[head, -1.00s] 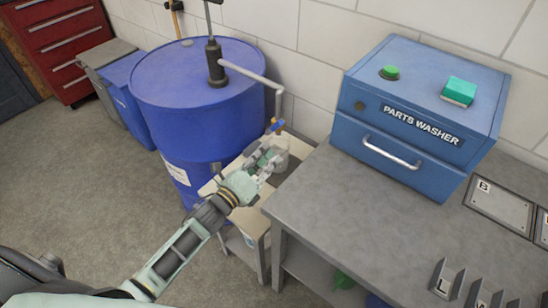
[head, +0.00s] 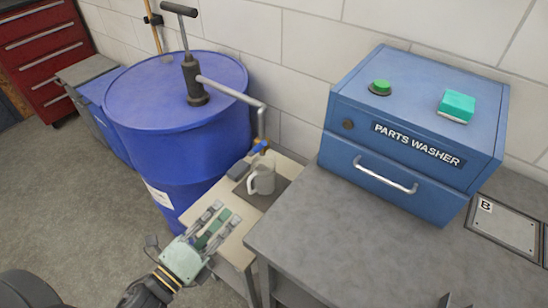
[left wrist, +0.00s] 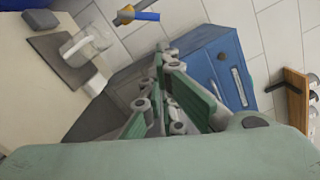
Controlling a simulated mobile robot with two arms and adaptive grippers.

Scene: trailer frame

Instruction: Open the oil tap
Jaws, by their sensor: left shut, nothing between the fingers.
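The oil tap (head: 261,147) is a small brass valve with a blue lever, at the lower end of the grey pipe that comes from the pump on the blue drum. It also shows in the left wrist view (left wrist: 126,14), with the blue lever sticking out sideways. A grey jug (head: 264,181) stands upright below the tap on a dark mat. My left gripper (head: 222,217) is shut and empty, in front of the jug and apart from both jug and tap. In the left wrist view its green-padded fingers (left wrist: 165,72) point away from the camera. My right gripper is out of view.
The jug's mat lies on a small pale table (head: 222,240). A dark block (head: 238,171) sits beside the jug. The blue drum (head: 175,130) is at the left, and a grey workbench (head: 330,235) with a blue parts washer (head: 400,140) is at the right.

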